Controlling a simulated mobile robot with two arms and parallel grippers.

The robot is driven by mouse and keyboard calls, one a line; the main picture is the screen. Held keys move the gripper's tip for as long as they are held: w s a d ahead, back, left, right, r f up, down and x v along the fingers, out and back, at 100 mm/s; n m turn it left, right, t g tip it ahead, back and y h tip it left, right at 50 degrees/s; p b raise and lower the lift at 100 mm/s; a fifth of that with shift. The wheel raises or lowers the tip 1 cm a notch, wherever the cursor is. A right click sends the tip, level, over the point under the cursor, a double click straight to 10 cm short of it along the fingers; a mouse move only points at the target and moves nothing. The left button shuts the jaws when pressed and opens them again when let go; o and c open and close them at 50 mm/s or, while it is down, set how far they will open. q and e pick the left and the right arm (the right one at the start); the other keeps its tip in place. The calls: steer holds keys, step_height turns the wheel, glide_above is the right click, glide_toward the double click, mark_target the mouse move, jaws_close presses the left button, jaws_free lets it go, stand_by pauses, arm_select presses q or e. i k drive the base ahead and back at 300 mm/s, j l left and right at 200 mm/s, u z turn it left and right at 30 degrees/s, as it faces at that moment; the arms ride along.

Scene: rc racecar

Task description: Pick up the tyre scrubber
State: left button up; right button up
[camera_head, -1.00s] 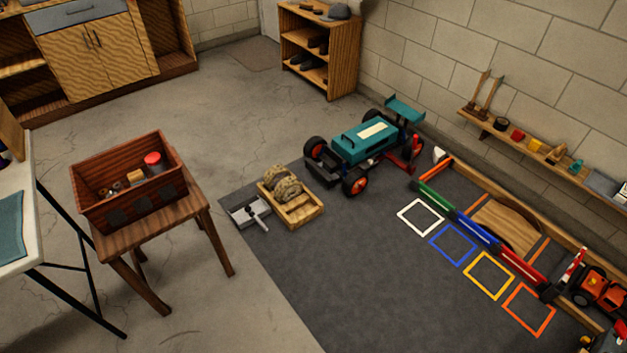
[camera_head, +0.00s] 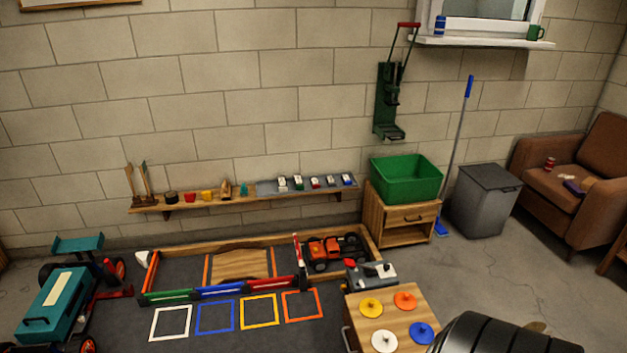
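I cannot pick out the tyre scrubber with certainty. A small purple item (camera_head: 574,187) lies on the seat of the brown armchair (camera_head: 543,200) at the far right, beside a pale item; it is too small to tell whether it is a brush. Two upright wooden-handled tools (camera_head: 130,184) stand at the left end of the wall shelf (camera_head: 262,198), and their kind is unclear. Neither of my grippers is in view.
A wooden cabinet (camera_head: 394,310) with coloured discs stands front centre, near a black ribbed, tyre-like shape (camera_head: 500,335). A green bin (camera_head: 407,178) sits on a nightstand (camera_head: 406,215), beside a grey bin (camera_head: 486,200). A teal car (camera_head: 50,308) is at left. Floor at right is clear.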

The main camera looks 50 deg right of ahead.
mark_target(244, 190)
steer(key=z, duration=1.1)
steer(key=u, duration=1.45)
steer(key=z, duration=1.45)
steer(key=i+u, duration=0.25)
steer(key=i, duration=0.65)
